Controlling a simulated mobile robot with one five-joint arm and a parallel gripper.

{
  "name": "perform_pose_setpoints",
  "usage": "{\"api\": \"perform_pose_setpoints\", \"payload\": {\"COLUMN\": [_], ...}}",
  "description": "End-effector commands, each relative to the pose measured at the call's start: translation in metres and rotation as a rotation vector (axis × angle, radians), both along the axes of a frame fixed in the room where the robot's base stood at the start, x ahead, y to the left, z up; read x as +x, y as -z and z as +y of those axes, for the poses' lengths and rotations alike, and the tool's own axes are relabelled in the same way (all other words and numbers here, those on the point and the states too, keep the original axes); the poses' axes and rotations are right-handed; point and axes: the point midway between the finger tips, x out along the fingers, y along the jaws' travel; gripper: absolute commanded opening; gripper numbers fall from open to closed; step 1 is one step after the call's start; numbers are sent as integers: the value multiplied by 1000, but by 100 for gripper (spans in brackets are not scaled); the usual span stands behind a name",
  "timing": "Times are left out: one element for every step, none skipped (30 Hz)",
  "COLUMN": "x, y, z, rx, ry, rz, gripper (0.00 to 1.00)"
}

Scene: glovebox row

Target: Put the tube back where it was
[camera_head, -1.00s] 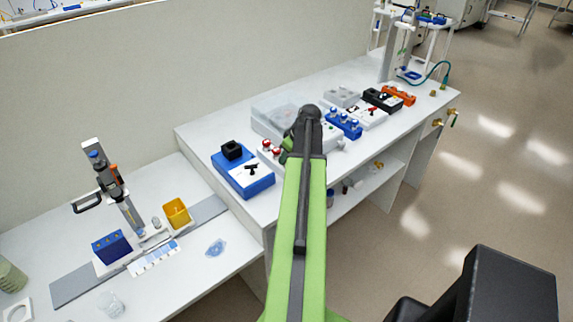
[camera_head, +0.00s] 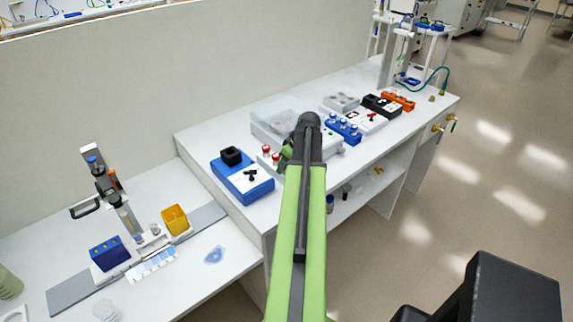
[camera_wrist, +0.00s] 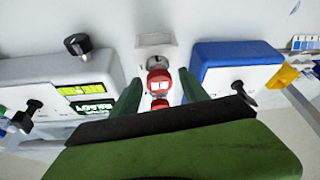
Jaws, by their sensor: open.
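Two red-capped tubes (camera_head: 266,149) stand in a pale block just left of my arm's end. In the wrist view, a red cap with a white label (camera_wrist: 159,80) lies between the two green fingers of my gripper (camera_wrist: 160,84). A second red cap shows just below it, partly hidden by my gripper. The fingers are apart, one on each side of the caps, and I see no grip on them. A pale block with a round metal-rimmed opening (camera_wrist: 156,60) is just beyond the caps. The frames do not show which tube the task means.
A blue-sided box (camera_head: 242,178) with a black knob is close on one side. A blue rack of blue-capped tubes (camera_head: 342,130) stands right of my arm. A pipette stand (camera_head: 112,195) is on the lower left bench.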

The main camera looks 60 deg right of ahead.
Motion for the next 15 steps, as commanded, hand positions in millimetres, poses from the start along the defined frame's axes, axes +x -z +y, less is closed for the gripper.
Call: {"api": "perform_pose_setpoints", "payload": {"x": [-2,-3,-5,-7,-9,-12,-14,-17,-20,-22,-25,-29,-31,-34,-37], "y": [-8,-12,-18,-23,-29,-37,-43,-50,-59,-66,-73,-82,-88,-94,-101], "z": [0,1,1,1,1,2,2,3,3,4,4,5,5,5,5], "rx": [0,0,0,0,0,-1,-1,-1,-1,-1,-1,-1,-1,-1,0], "ry": [0,1,1,1,1,1,1,1,0,0,1,1,1,1,0], "rz": [0,0,0,0,0,0,0,0,0,0,0,0,0,0,0], "gripper": [52,52,52,52,52,52,52,52,52,52,52,52,52,52,52]}}
